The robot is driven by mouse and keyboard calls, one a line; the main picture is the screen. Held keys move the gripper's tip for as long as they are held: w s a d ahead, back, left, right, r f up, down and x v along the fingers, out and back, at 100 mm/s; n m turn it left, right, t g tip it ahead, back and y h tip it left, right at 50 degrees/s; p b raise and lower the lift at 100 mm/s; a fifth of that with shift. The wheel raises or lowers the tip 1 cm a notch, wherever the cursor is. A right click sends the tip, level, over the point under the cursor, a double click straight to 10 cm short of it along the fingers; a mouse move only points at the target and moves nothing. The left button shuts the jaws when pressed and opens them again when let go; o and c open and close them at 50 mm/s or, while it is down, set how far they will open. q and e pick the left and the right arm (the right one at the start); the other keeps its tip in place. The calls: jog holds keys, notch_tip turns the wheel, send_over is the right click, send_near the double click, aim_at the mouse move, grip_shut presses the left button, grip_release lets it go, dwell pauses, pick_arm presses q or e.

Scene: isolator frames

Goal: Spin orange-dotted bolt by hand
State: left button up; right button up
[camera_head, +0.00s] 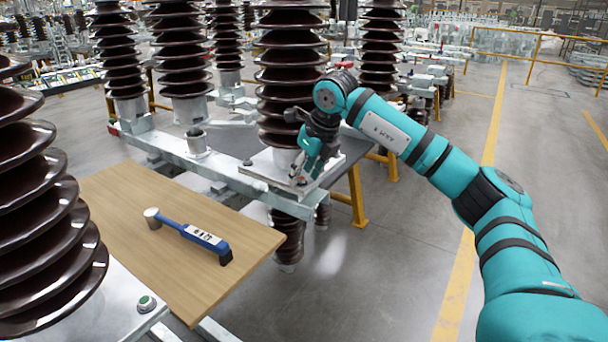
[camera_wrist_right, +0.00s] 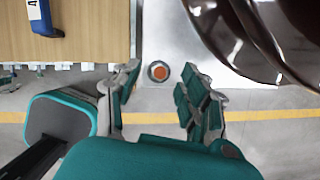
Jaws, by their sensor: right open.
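The orange-dotted bolt (camera_wrist_right: 158,71) shows in the right wrist view as a round metal head with an orange top, set in a grey metal plate (camera_wrist_right: 177,25). My right gripper (camera_wrist_right: 160,88) is open, with its teal and grey fingers to the left and right of the bolt and apart from it. Whether the fingertips are level with the bolt head is hard to tell. In the head view my right gripper (camera_head: 307,172) is over the front corner of the plate, beside the brown insulator (camera_head: 288,92), and largely hides the bolt. My left gripper is not in view.
A wooden board (camera_head: 170,235) at the left carries a blue-handled tool (camera_head: 198,235). A green-dotted bolt (camera_head: 146,303) sits on a plate at the lower left. The floor at the right is clear.

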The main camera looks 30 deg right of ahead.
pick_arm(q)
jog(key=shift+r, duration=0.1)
pick_arm(e)
jog(key=shift+f, duration=0.15)
grip_shut()
dwell(0.3)
jog(key=m+p, duration=0.1)
jog(key=m, duration=0.1)
jog(key=m+h+p, duration=0.1)
jog(key=m, duration=0.1)
jog(key=m+h+p, duration=0.1)
jog(key=m, duration=0.1)
jog(key=shift+w+a+m, duration=0.1)
jog(key=shift+a+m, duration=0.2)
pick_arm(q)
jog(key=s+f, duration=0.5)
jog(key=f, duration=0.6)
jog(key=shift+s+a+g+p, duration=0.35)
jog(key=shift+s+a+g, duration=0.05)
pick_arm(e)
jog(key=shift+w+m+g+h, duration=0.1)
jog(key=shift+m+g+h, duration=0.45)
jog(key=shift+m, duration=0.95)
